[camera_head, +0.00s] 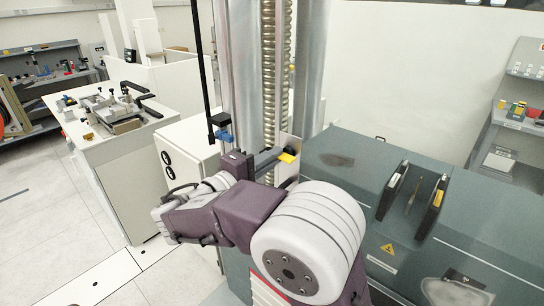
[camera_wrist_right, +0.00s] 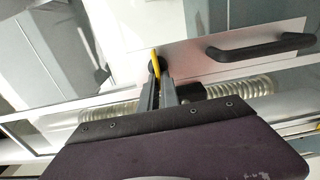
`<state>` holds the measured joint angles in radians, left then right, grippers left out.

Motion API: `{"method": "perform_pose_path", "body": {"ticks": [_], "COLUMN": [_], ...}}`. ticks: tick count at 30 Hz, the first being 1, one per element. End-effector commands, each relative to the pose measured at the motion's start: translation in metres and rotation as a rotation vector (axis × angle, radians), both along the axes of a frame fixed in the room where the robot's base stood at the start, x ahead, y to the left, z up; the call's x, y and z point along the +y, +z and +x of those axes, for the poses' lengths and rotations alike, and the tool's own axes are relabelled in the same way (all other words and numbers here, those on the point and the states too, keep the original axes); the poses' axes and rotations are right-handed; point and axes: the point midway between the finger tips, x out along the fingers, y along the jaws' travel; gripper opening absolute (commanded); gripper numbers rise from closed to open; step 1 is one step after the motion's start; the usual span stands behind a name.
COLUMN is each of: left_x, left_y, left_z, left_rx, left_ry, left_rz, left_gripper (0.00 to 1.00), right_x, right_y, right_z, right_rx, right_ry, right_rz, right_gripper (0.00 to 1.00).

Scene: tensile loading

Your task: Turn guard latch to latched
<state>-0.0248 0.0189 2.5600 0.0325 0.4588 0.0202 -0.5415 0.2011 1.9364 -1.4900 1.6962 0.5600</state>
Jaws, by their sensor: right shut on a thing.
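The guard latch is a small yellow lever, seen in the head view (camera_head: 288,157) beside the machine's column. In the right wrist view the yellow lever (camera_wrist_right: 155,61) stands lengthwise in the picture, with a dark round part at its base, at the edge of a pale guard panel (camera_wrist_right: 205,62). My right gripper (camera_head: 276,157) reaches it from the left in the head view. Its two dark fingers (camera_wrist_right: 160,76) are close together and shut on the latch, hiding part of its base. My left gripper is in neither view.
A black bar handle (camera_wrist_right: 262,45) sits on the guard panel right of the latch. The metal column with its coiled screw cover (camera_head: 268,60) rises behind my right arm. A grey machine housing (camera_head: 345,165) stands at right, a white bench (camera_head: 110,140) at left.

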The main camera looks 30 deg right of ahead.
Motion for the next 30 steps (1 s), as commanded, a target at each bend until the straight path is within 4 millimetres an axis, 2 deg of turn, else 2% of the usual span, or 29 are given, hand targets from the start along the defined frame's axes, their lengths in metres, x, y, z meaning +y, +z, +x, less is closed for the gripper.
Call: {"method": "perform_pose_path", "body": {"ticks": [11, 12, 14, 23, 26, 30], "left_x": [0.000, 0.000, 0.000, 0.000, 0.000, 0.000], "left_y": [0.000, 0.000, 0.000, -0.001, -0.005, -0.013], "left_z": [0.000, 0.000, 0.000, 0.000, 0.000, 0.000], "left_rx": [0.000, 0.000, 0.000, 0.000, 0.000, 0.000], "left_ry": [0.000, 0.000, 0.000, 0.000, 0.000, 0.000], "left_rz": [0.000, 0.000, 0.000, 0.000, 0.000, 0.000], "left_gripper": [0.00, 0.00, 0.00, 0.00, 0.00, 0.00], "right_x": [0.000, 0.000, 0.000, 0.001, 0.013, 0.042], "right_y": [0.001, 0.001, 0.001, 0.000, -0.002, -0.003], "right_z": [0.000, 0.000, 0.000, 0.000, -0.004, -0.016], "right_rx": [0.003, 0.003, 0.003, 0.002, 0.001, 0.002], "right_ry": [0.001, 0.001, 0.000, 0.001, 0.005, 0.006], "right_rz": [-0.005, -0.004, -0.003, -0.002, -0.001, -0.002], "right_gripper": [0.00, 0.14, 0.27, 0.27, 0.27, 0.27]}}
